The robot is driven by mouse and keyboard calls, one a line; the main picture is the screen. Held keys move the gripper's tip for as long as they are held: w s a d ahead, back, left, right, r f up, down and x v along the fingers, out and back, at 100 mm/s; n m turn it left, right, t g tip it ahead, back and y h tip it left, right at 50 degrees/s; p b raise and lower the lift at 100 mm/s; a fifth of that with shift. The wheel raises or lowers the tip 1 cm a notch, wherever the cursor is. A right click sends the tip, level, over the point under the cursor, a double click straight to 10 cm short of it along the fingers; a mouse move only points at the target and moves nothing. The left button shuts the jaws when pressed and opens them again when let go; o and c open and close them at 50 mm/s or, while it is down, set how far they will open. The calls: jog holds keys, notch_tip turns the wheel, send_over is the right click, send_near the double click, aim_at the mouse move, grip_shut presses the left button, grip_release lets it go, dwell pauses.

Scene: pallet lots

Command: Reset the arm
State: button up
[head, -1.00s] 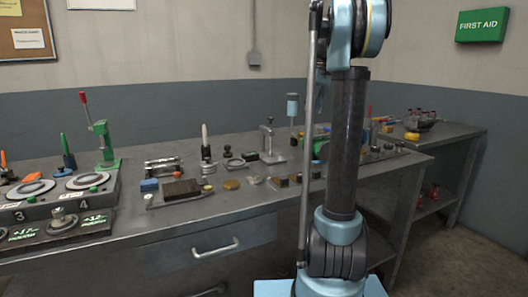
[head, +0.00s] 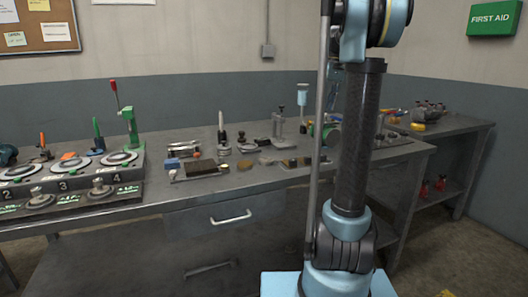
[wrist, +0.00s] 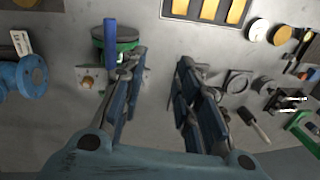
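My arm stands upright on the right of the head view, in front of the workbench (head: 222,177). In the wrist view my gripper (wrist: 160,75) is open, its two dark blue fingers apart with only grey surface between them. The fingers point toward the bench top and hold nothing. A green round part (wrist: 112,45) with a blue upright bar (wrist: 110,36) lies beside the left finger.
Small tools and parts crowd the bench, including a dark block (head: 200,168), a green press (head: 129,127) and a numbered panel (head: 72,184). A second bench (head: 450,128) stands at the right. A blue flanged part (wrist: 33,75) shows at the left of the wrist view.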

jog(key=s+a+f+m+t+h, duration=0.1)
jog(key=s+a+f, duration=0.2)
jog(key=s+f, duration=1.2)
jog(key=s+a+f+m+t+h, duration=0.1)
jog(key=s+a+f+m, duration=0.1)
jog(key=s+f, duration=1.3)
jog(key=s+a, duration=0.1)
jog(key=s, duration=0.4)
jog(key=shift+s+a+f+t, duration=0.15)
jog(key=shift+s+t, duration=0.25)
